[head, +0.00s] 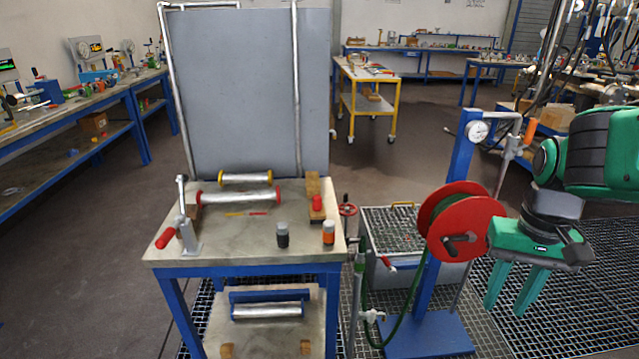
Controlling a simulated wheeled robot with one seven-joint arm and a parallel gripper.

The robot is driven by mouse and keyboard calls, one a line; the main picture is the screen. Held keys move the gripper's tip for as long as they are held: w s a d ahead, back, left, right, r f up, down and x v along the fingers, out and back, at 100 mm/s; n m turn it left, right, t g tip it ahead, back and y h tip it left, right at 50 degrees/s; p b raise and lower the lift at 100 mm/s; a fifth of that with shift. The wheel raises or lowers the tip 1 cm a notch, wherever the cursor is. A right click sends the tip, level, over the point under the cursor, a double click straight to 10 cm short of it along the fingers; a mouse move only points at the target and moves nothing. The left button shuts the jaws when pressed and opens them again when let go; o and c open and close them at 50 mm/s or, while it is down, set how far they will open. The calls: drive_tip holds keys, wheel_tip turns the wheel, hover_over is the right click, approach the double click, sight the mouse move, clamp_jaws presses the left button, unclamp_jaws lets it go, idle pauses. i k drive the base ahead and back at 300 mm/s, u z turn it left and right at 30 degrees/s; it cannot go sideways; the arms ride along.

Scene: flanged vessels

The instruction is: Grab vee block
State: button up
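My gripper (508,308) is at the right, with two green fingers pointing down and a gap between them. It is open and empty, over the floor grating and well right of the workbench (225,240). I cannot tell for sure which thing is the vee block. A wooden block (313,186) lies at the bench's right edge, with a red part at its near end. On the lower shelf a blue piece (245,296) lies behind a silver cylinder (268,312). Two small wooden blocks (227,349) (305,347) sit at the shelf's front.
Two rollers (238,197) (245,178), a red-handled clamp (188,235), a black jar (282,235) and an orange jar (328,232) stand on the bench. A red hose reel (478,222) on a blue post stands between bench and gripper. A grey panel (245,90) rises behind the bench.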

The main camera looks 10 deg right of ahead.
sight(313, 184)
drive_tip(key=i, duration=1.35)
drive_tip(key=u, duration=0.05)
